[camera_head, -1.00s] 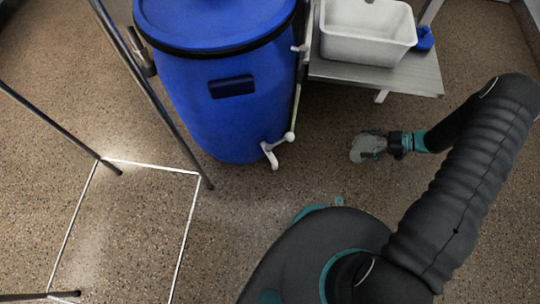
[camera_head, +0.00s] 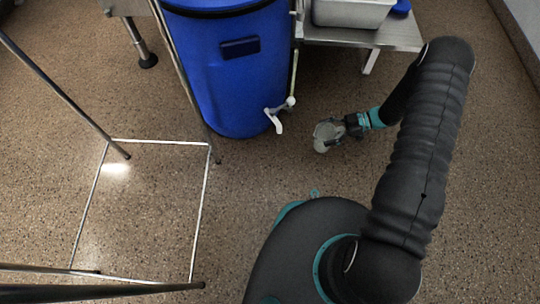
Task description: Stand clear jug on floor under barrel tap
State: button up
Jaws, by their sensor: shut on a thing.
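The blue barrel (camera_head: 238,85) stands at the upper middle of the view. Its white tap (camera_head: 278,118) sticks out low on its front right side. The clear jug (camera_head: 323,137) is held by my gripper (camera_head: 341,128), which comes in from the right and is shut on it. The jug is to the right of the tap and a little lower in the picture, with a visible gap between them. I cannot tell whether the jug touches the floor. The gripper's fingers are small and partly merge with the jug.
A metal bench (camera_head: 385,38) with a white basin (camera_head: 350,12) and a blue item stands right of the barrel. A thin metal frame (camera_head: 208,200) is at the left. The speckled floor (camera_head: 255,180) before the barrel is clear.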

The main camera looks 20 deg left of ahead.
jog(key=shift+s+a, duration=0.1)
jog(key=shift+a, duration=0.05)
jog(key=a+r+b+x, duration=0.1)
jog(key=r+x, duration=0.2)
jog(key=x, duration=1.3)
jog(key=shift+s+a+b, duration=0.3)
jog(key=shift+s+a, duration=0.05)
jog(key=shift+a, duration=0.1)
jog(key=shift+f, duration=0.2)
jog(key=o, duration=1.1)
jog(key=p+v, duration=0.1)
jog(key=v, duration=1.1)
